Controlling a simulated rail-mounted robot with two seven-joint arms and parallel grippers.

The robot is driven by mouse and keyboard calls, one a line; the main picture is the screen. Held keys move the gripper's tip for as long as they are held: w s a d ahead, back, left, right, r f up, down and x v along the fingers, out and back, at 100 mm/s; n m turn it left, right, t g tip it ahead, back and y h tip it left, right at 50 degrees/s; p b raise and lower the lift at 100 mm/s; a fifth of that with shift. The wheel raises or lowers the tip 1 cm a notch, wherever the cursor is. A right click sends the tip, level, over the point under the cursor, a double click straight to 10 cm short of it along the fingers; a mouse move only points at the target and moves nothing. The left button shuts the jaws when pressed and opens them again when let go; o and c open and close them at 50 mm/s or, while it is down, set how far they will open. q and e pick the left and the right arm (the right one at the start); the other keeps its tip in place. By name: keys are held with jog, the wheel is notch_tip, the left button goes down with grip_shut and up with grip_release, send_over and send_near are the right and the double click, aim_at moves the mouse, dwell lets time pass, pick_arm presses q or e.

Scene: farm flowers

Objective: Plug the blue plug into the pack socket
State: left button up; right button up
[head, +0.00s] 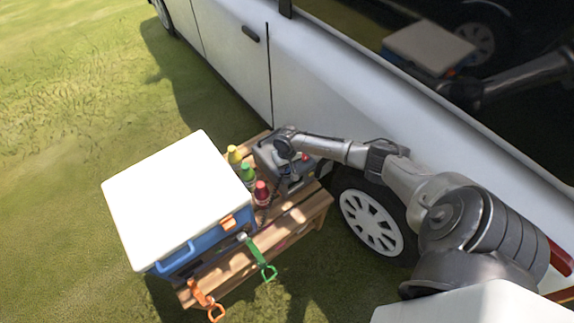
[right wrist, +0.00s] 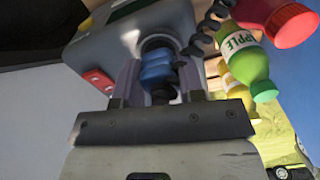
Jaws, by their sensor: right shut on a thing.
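The grey pack (head: 267,157) stands on the wooden bench beside the van. My right gripper (head: 287,146) reaches over it from the right; its fingertips are hard to make out in the head view. In the right wrist view, my right gripper (right wrist: 157,82) is shut on the blue plug (right wrist: 157,67), with one finger on each side. The plug's far end is at the dark round socket (right wrist: 155,44) on the pack's face (right wrist: 105,40). I cannot tell how deep it sits. A dark coiled cable (right wrist: 208,28) runs beside it. My left gripper is not in view.
Yellow, green (head: 247,174) and red (head: 261,193) bottles stand close to the pack. A blue cooler with a white lid (head: 185,195) fills the left of the bench (head: 290,222). Green (head: 262,262) and orange (head: 205,300) tools lie in front. The van (head: 330,85) is close behind.

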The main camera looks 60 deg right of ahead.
dwell(0.5)
jog(key=shift+p, duration=0.4)
dwell(0.3)
dwell(0.5)
jog(key=shift+p, duration=0.45)
dwell(0.3)
jog(key=shift+f+b, duration=0.35)
jog(key=shift+f, duration=0.25)
jog(key=o, duration=1)
jog(key=shift+c, duration=0.2)
